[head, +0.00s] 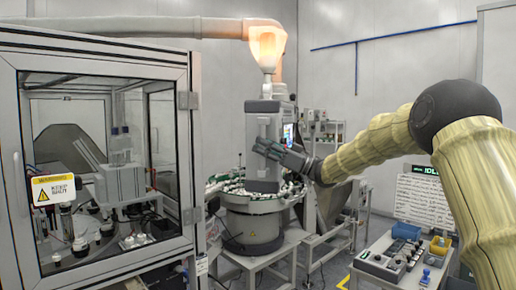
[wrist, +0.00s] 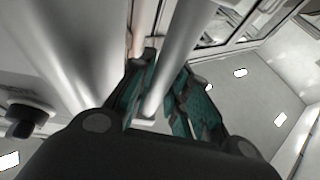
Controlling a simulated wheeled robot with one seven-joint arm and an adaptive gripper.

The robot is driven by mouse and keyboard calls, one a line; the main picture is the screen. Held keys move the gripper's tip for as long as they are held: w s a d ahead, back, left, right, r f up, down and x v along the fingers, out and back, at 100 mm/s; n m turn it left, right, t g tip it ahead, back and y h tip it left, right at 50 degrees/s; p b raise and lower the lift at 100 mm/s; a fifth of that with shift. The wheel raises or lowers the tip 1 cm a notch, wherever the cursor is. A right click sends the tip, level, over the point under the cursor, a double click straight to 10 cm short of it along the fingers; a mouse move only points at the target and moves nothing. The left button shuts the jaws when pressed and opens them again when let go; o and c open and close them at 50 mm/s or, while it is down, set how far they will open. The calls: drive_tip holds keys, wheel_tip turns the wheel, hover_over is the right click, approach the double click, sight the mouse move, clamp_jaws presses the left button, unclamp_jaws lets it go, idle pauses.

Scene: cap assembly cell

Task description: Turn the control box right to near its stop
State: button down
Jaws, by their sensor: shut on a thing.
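The control box (head: 279,111) is a tall grey box that stands above the bowl feeder in the middle of the head view. Its screen (head: 288,134) is on its right side and seen at a slant. A grey upright handle (wrist: 181,42) is on the box. My gripper (head: 264,149) reaches in from the right at the box's front. In the wrist view its teal-padded fingers (wrist: 163,85) are on either side of the handle and shut on it. The fingers hide part of the handle.
A round bowl feeder (head: 252,227) full of small parts is below the box. A glazed machine enclosure (head: 190,150) fills the left. A glowing funnel (head: 266,44) is above the box. A bench with controls (head: 380,266) is at the lower right.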

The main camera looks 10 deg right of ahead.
drive_tip(key=shift+d, duration=0.1)
drive_tip(key=c, duration=1.6)
unclamp_jaws()
drive_tip(key=shift+c, duration=0.2)
drive_tip(key=shift+d, duration=0.1)
drive_tip(key=v, duration=1.2)
